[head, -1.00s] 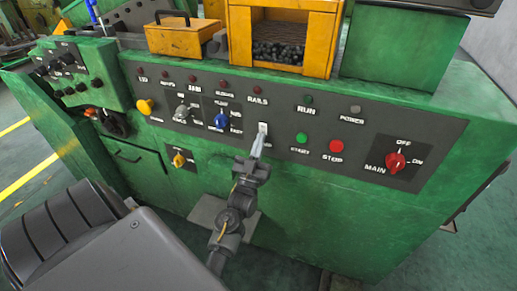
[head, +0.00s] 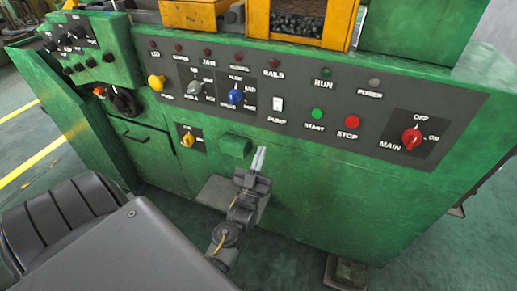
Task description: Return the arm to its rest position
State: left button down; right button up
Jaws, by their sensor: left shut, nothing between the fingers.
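My left gripper (head: 259,159) is in the lower middle of the head view, in front of the green machine (head: 330,190). Its fingers are shut with nothing between them, and they point up and away. It is below the white PUMP switch (head: 278,104) on the dark control panel (head: 375,98) and apart from it. My left arm (head: 228,236) comes in from the bottom. My right gripper is not in view.
The panel carries a green START button (head: 317,114), a red STOP button (head: 352,122), a red MAIN knob (head: 412,138), a blue knob (head: 235,97) and a yellow button (head: 156,83). A small green box (head: 235,146) juts out beside my gripper.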

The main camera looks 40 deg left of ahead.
pick_arm(q)
jog(key=shift+s+f+b, duration=0.15)
jog(key=shift+s+f, duration=0.05)
jog(key=shift+f, duration=0.3)
jog(key=shift+s+f+b, duration=0.15)
jog(key=shift+s+f, duration=0.05)
jog(key=shift+f, duration=0.25)
